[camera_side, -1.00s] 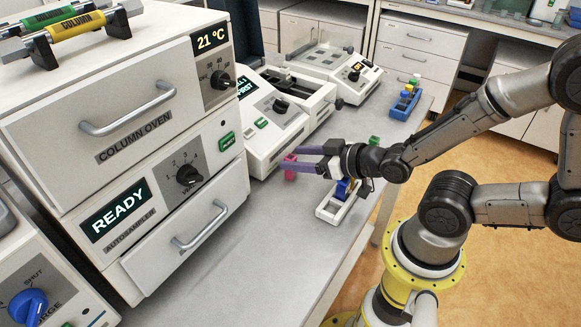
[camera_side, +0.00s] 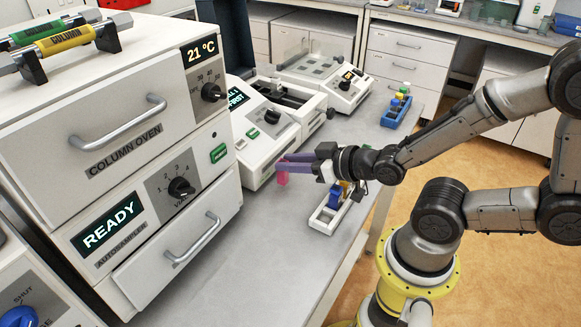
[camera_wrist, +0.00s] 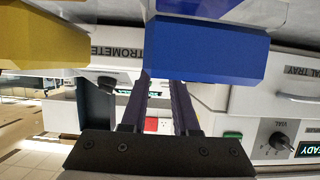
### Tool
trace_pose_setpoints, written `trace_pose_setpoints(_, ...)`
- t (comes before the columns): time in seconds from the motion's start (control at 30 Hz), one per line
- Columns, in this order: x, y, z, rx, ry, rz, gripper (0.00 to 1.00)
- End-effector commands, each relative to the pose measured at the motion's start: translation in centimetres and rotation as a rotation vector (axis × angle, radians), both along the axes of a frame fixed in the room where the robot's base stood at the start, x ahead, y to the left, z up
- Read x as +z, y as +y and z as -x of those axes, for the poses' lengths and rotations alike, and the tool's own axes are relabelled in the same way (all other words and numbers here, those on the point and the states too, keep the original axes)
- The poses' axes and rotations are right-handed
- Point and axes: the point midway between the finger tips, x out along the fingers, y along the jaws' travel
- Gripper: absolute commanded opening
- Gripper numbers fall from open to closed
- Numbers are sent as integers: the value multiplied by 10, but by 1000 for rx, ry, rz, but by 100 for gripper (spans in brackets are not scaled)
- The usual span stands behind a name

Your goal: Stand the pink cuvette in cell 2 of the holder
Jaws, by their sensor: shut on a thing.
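The pink cuvette (camera_side: 283,177) hangs upright, as far as I can tell, at the tips of my gripper's purple fingers (camera_side: 284,164) in the side view. My gripper is shut on it, to the left of the holder and apart from it. The white holder (camera_side: 322,226) stands on the bench below my wrist. A blue cuvette (camera_side: 335,197) and a yellow one stand in it; front openings look empty. Cell numbers are not readable. In the wrist view my fingers (camera_wrist: 160,100) run behind a large close blue block (camera_wrist: 205,50); the pink cuvette is hidden there.
A spectrometer-like instrument (camera_side: 262,130) stands just behind the fingertips. The autosampler and column oven stack (camera_side: 125,155) fills the left. A blue rack (camera_side: 396,112) with colored caps stands at the back right. The bench front (camera_side: 270,270) is clear. A yellow block (camera_wrist: 40,35) is close in the wrist view.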

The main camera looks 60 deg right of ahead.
Motion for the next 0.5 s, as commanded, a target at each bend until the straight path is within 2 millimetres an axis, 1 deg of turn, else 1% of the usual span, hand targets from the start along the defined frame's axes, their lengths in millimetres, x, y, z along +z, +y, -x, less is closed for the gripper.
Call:
trace_pose_setpoints(0.3,52,0,0,0,-5,0,0)
trace_pose_setpoints(0.5,76,0,0,1,-1,0,0)
